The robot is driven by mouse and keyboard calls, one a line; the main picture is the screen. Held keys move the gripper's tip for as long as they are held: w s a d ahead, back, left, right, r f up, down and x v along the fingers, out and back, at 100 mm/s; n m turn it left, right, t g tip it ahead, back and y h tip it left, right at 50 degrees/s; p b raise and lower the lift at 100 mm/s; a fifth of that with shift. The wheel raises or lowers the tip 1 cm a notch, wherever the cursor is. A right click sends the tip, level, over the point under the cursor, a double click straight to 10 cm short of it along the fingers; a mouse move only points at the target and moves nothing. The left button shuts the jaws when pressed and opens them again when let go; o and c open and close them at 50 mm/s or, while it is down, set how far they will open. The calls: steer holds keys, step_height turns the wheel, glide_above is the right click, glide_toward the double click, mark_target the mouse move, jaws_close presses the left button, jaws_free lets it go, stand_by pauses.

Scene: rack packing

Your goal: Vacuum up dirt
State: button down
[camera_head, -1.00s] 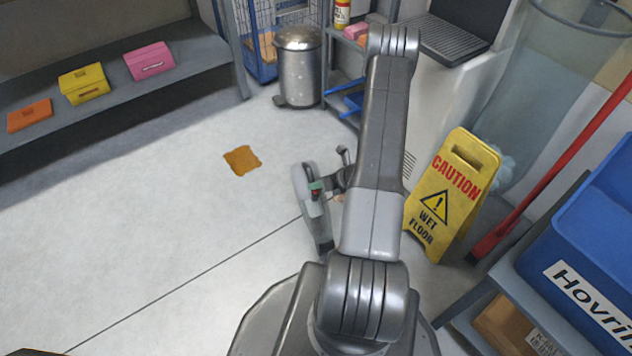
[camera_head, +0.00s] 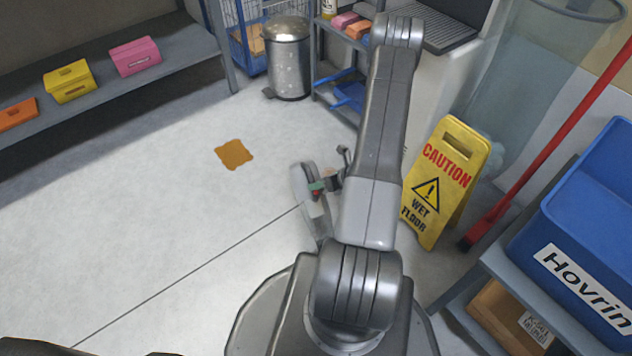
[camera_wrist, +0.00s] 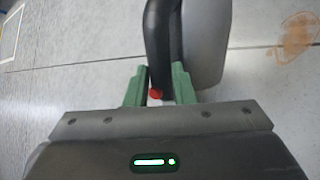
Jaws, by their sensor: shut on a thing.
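An orange-brown patch of dirt (camera_head: 234,154) lies flat on the pale floor, left of my arm. It also shows at the upper right of the wrist view (camera_wrist: 298,38). A grey handheld vacuum (camera_head: 305,183) with a dark handle and a red button is held in my gripper (camera_head: 328,184). In the wrist view the green fingers of my gripper (camera_wrist: 158,88) are shut on the vacuum's dark handle (camera_wrist: 160,45). The vacuum (camera_wrist: 205,45) is apart from the dirt in both views. Its lower end is partly hidden by my arm and the picture angle.
A yellow caution sign (camera_head: 446,180) stands right of my arm, beside a red broom (camera_head: 560,140) and a blue bin (camera_head: 590,220). A metal trash can (camera_head: 289,62) stands at the back. A shelf (camera_head: 150,85) with coloured boxes is at the left. Floor around the dirt is clear.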

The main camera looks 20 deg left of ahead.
mark_target(292, 174)
steer(key=shift+s+d, duration=1.15)
steer(key=shift+d, duration=0.3)
steer(key=shift+w+a+b, duration=0.15)
steer(key=shift+w+a, duration=0.5)
steer(key=shift+a, duration=1.35)
steer(key=shift+w+a+b, duration=0.2)
steer(key=shift+w+a, duration=0.4)
steer(key=shift+a, duration=1.45)
steer(key=shift+w+a+b, duration=0.15)
steer(key=shift+w+a, duration=0.5)
steer(key=shift+a, duration=1.35)
steer(key=shift+a+r, duration=0.15)
step_height(292, 174, up, 6)
steer(key=p, duration=0.4)
steer(key=shift+r, duration=0.4)
